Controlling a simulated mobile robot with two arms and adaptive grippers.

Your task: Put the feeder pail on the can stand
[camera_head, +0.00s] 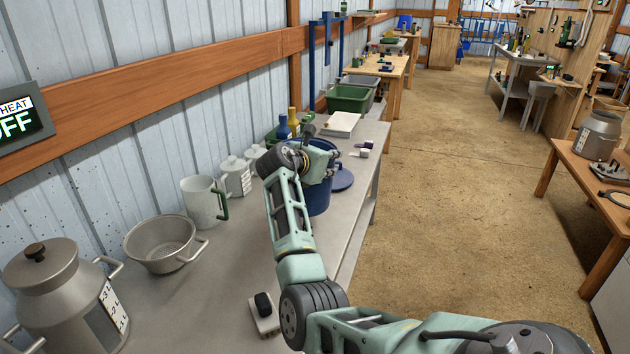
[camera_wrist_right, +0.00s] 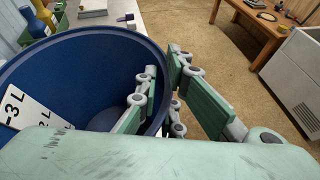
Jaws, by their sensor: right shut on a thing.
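The feeder pail looks to be the deep blue pail (camera_head: 319,201) by the front edge of the grey bench, partly hidden behind my right arm. In the right wrist view the pail (camera_wrist_right: 75,70) has a white litre scale inside. My right gripper (camera_head: 322,165) is shut on the pail's rim. In the right wrist view one finger of the gripper (camera_wrist_right: 165,98) is inside the wall and the other outside. I cannot tell whether the pail touches the bench. The can stand may be the wooden table (camera_head: 561,175) at the right. My left gripper is out of view.
A milk can (camera_head: 598,135) stands on the wooden table. The floor between is clear.

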